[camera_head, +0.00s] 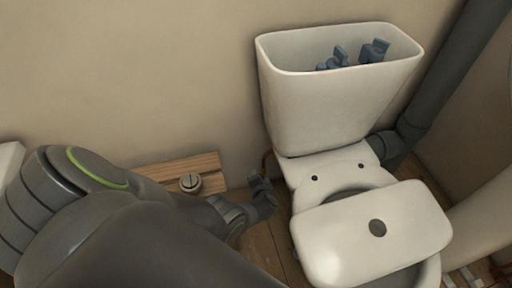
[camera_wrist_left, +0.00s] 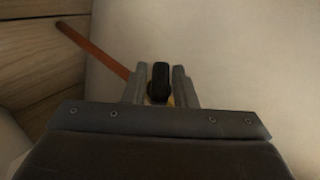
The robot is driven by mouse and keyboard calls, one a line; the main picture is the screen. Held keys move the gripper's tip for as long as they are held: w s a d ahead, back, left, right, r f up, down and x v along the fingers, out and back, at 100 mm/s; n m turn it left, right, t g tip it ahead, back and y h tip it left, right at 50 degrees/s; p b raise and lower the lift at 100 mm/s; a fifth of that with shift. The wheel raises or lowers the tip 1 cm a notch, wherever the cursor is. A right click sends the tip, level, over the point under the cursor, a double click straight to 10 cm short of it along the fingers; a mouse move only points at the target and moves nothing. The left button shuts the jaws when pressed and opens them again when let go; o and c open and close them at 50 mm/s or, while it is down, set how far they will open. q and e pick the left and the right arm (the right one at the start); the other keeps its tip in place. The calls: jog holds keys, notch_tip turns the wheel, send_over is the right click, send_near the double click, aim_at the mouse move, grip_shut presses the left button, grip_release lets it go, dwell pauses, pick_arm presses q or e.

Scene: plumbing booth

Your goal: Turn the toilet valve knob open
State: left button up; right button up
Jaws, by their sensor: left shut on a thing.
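My left gripper (camera_head: 264,192) reaches in from the left, low down beside the toilet. In the left wrist view the left gripper (camera_wrist_left: 160,82) has its two fingers on either side of a black valve knob (camera_wrist_left: 161,76), shut on it. A little brass-coloured metal shows below the knob between the fingers. A copper-red pipe (camera_wrist_left: 92,48) runs from the upper left toward the valve. In the head view the gripper hides the knob, and a bit of the red pipe (camera_head: 266,162) shows above it. My right gripper is not in view.
The toilet tank (camera_head: 320,110) stands open, with blue fittings inside. The tank lid (camera_head: 340,232) lies across the bowl. A wooden board (camera_head: 208,163) with a round metal fitting (camera_head: 190,182) is left of the gripper. A grey drain pipe (camera_head: 430,105) rises at right.

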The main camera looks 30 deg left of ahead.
pick_arm(q)
jog(key=shift+w, duration=0.1)
dwell(0.4)
jog(key=o, duration=0.8)
